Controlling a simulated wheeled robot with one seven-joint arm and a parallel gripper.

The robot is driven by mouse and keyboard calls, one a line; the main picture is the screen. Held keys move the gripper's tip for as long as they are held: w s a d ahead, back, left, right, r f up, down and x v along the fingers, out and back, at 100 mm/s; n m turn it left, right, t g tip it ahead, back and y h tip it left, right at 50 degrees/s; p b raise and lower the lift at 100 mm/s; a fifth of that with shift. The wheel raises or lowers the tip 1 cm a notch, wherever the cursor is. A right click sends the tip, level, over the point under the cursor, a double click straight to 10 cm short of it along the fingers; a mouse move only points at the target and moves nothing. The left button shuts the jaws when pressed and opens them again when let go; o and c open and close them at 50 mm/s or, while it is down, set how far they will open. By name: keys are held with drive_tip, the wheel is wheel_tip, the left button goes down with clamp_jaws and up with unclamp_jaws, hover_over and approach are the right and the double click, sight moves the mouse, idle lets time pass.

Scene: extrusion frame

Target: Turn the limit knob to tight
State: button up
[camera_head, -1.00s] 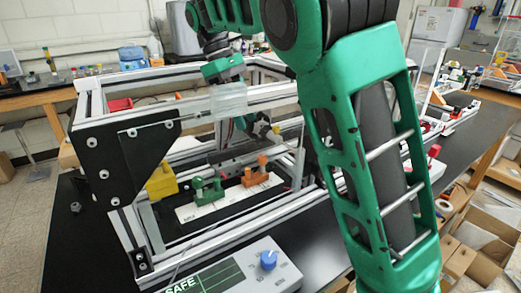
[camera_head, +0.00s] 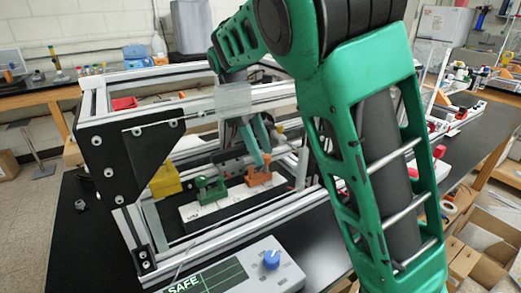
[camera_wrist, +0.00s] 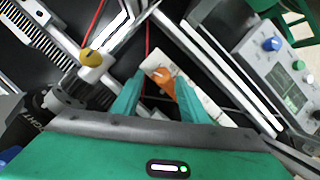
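A white plate (camera_head: 222,207) inside the metal frame carries an orange knob-like part (camera_head: 258,176) and a green part (camera_head: 209,188). In the wrist view the orange part (camera_wrist: 162,78) sits on the white plate, just ahead of and between my fingers. My gripper (camera_head: 258,152) points down into the frame above the orange part. In the wrist view its teal fingers (camera_wrist: 158,84) are apart with nothing clasped. A control box has a blue knob (camera_head: 271,259) and a display reading SAFE. I cannot read a limit or tight label, nor tell which knob is the limit knob.
Aluminium rails (camera_head: 160,112) surround the plate, with a black corner bracket (camera_head: 105,165) and a yellow block (camera_head: 165,180) at the left. A clear piece (camera_head: 233,99) sits on the upper rail beside my arm. The wrist view shows a toothed rack (camera_wrist: 40,38).

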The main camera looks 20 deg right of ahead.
drive_tip(key=shift+c, duration=0.6)
clamp_jaws()
drive_tip(key=shift+d+m, duration=0.1)
drive_tip(key=shift+m, duration=0.4)
drive_tip(key=shift+w+d+m+g+y, duration=0.1)
drive_tip(key=shift+d+m+g+y, duration=0.35)
drive_tip(key=shift+m, duration=1.15)
drive_tip(key=shift+a+m+g+y, duration=0.1)
drive_tip(key=shift+m+y, duration=0.65)
drive_tip(key=shift+m, duration=0.85)
drive_tip(key=shift+w+d+m+g+y, duration=0.1)
drive_tip(key=shift+d+m+g+y, duration=0.35)
drive_tip(key=shift+m, duration=1.15)
drive_tip(key=shift+a+m+t+y, duration=0.1)
drive_tip(key=shift+m+t+y, duration=0.2)
drive_tip(key=shift+m+y, duration=0.7)
drive_tip(key=shift+m, duration=0.7)
